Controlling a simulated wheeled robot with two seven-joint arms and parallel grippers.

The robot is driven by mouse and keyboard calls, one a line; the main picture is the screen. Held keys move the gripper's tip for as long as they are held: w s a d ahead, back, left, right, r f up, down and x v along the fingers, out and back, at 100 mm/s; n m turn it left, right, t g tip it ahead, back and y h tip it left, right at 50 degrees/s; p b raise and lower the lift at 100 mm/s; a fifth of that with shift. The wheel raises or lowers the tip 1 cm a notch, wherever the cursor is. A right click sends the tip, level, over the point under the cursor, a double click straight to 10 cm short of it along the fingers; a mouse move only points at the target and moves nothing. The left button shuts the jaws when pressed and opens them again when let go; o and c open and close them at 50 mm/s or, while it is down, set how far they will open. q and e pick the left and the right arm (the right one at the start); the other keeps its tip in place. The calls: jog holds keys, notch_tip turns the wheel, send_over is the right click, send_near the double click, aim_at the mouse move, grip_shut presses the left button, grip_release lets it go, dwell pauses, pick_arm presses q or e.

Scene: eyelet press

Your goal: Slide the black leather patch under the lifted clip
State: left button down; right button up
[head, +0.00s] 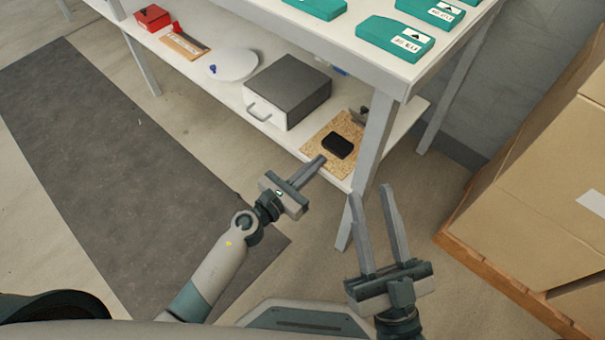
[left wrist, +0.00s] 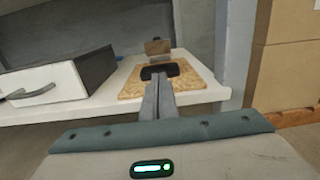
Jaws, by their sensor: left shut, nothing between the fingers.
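The black leather patch (head: 337,147) lies on a speckled cork-like board (head: 325,130) on the lower shelf. In the left wrist view the patch (left wrist: 159,71) sits just beyond my fingertips, partly hidden by them.
A grey-topped white drawer box (head: 288,90) stands left of the board on the shelf. A table leg (head: 372,150) rises at the shelf's front right corner. Teal cases (head: 395,38) lie on the upper top. Cardboard boxes (head: 545,190) stand on a pallet at right.

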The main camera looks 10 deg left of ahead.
aim_at(335, 147)
pick_arm(q)
jog(key=x, duration=0.2)
jog(key=shift+w+d, duration=0.2)
jog(key=shift+w, duration=0.05)
jog(key=shift+w+d, duration=0.1)
jog(key=shift+w, duration=0.05)
pick_arm(e)
jog(key=shift+r, duration=0.15)
pick_arm(q)
jog(key=x, duration=0.4)
jog(key=shift+w+d+b, duration=0.1)
jog(key=shift+d+b, duration=0.05)
jog(key=shift+b, duration=0.15)
jog(key=shift+w+d, duration=0.2)
jog(key=shift+w, duration=0.05)
pick_arm(e)
jog(key=shift+w+d+r+t, duration=0.15)
jog(key=shift+d+r+t, duration=0.1)
jog(key=shift+r, duration=0.15)
jog(key=shift+w+d+r+t, duration=0.15)
jog(key=shift+r+t, duration=0.1)
jog(key=shift+r, duration=0.1)
pick_arm(q)
jog(key=shift+s+a, duration=0.1)
jog(key=shift+a, duration=0.05)
pick_arm(e)
jog(key=shift+s+f, duration=0.1)
